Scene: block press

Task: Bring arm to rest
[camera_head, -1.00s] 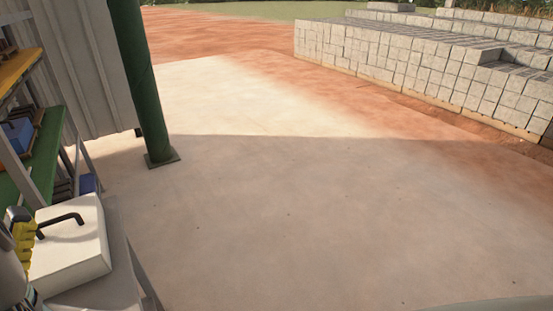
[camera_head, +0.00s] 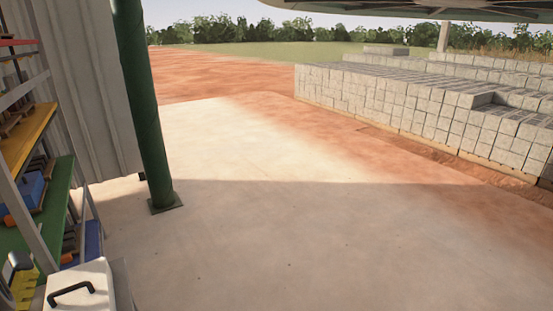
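My gripper and arm do not show in the head view, so I cannot see how the gripper stands or whether it holds anything. No thing named by the task other than my arm is given.
Shelves (camera_head: 32,135) with tools and small boxes stand at the left edge. A white lidded box (camera_head: 85,286) with a black handle sits at bottom left. A green post (camera_head: 147,110) stands beside a corrugated wall (camera_head: 85,75). Grey blocks (camera_head: 400,100) are stacked at right. The concrete floor (camera_head: 240,240) is clear.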

